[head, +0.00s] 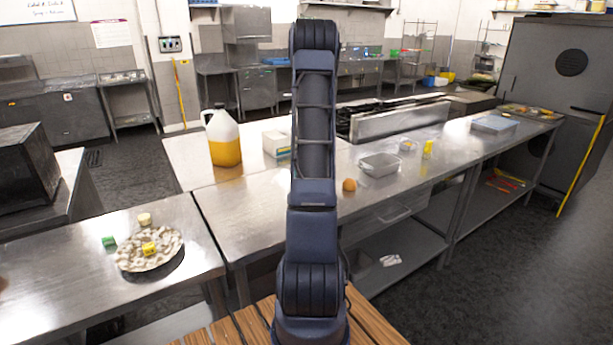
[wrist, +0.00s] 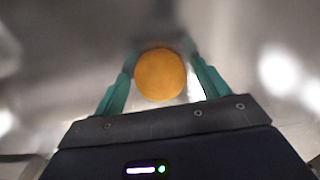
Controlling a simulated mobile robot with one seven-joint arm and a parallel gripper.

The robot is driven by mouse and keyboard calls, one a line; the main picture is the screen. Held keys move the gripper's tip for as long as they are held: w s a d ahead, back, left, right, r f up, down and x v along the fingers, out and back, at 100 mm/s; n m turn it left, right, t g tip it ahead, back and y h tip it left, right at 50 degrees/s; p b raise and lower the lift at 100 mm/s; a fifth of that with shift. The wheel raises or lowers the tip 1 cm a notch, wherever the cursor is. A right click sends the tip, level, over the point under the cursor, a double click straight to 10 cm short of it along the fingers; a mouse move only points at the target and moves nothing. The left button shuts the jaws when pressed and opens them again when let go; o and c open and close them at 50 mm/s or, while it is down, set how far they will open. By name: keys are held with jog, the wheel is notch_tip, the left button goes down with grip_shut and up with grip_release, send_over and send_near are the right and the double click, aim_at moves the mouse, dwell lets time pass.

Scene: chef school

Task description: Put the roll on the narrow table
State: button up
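The roll (head: 349,185) is a small orange-brown round thing on the steel counter, just right of my arm in the head view. In the wrist view the roll (wrist: 160,75) appears between the green fingers of my gripper (wrist: 161,55). The fingers are apart, with a thin gap showing on each side of the roll. How far above it they are is unclear. In the head view my arm hides the gripper. A steel table (head: 60,235) stands at the left; I cannot tell which table is the narrow one.
On the counters are a jug (head: 224,140), a white box (head: 277,144) and a metal pan (head: 379,166). A striped wooden surface (head: 225,330) lies in front.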

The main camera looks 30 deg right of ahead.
jog(key=shift+r, duration=0.15)
notch_tip(320, 180, up, 12)
jog(key=s+a+r, duration=0.4)
jog(key=a+r, duration=0.5)
jog(key=a, duration=0.2)
jog(key=s+a+r+t, duration=0.2)
jog(key=s+a+r, duration=0.5)
jog(key=a, duration=0.4)
jog(key=s+a+t, duration=0.1)
jog(key=s+a, duration=0.3)
jog(key=s, duration=0.3)
jog(key=s+a, duration=0.4)
jog(key=s, duration=0.3)
jog(key=s+a+f+t, duration=0.1)
jog(key=s+a, duration=0.4)
jog(key=s, duration=0.3)
jog(key=shift+t, duration=0.3)
